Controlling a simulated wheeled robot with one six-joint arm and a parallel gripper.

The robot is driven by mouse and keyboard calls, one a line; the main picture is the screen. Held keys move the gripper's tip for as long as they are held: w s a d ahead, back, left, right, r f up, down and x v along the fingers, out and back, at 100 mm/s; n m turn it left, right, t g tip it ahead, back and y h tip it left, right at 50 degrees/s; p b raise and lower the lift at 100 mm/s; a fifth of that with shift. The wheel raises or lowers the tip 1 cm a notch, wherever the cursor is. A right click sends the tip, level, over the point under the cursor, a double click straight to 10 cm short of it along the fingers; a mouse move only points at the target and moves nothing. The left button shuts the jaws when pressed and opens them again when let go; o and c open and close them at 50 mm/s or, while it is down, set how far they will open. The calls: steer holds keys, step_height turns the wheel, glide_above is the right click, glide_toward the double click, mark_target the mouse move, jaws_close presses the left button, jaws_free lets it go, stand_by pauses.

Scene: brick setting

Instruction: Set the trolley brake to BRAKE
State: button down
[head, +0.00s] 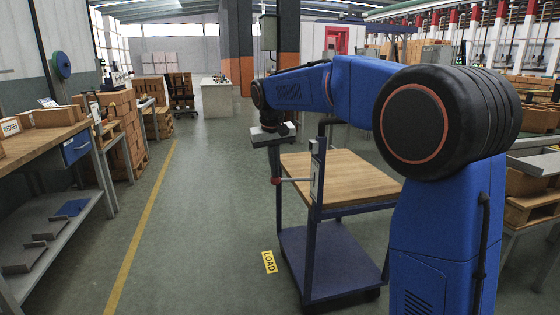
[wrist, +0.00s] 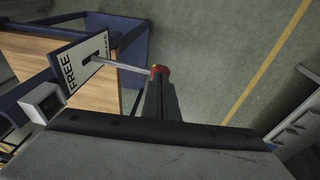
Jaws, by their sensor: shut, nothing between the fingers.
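The trolley (head: 345,172) has a blue frame and a wooden top. A white brake plate (head: 317,176) is fixed to its near left post. A thin grey lever with a red knob (wrist: 160,69) sticks out from the plate's dark slot. In the head view the knob (head: 276,181) is at my fingertips. My gripper (head: 275,174) points down, shut and empty, right beside the knob; I cannot tell whether they touch.
A yellow LOAD sign (head: 269,262) lies on the floor by the trolley. A workbench (head: 40,142) with boxes stands at the left. A yellow floor line (head: 140,225) runs between them, with clear floor around it. Pallets (head: 530,205) stand at the right.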

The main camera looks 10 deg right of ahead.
step_height(320, 180, down, 9)
steer(key=a+h, duration=0.1)
steer(key=h, duration=0.4)
steer(key=shift+a, duration=0.25)
steer(key=shift+s, duration=0.15)
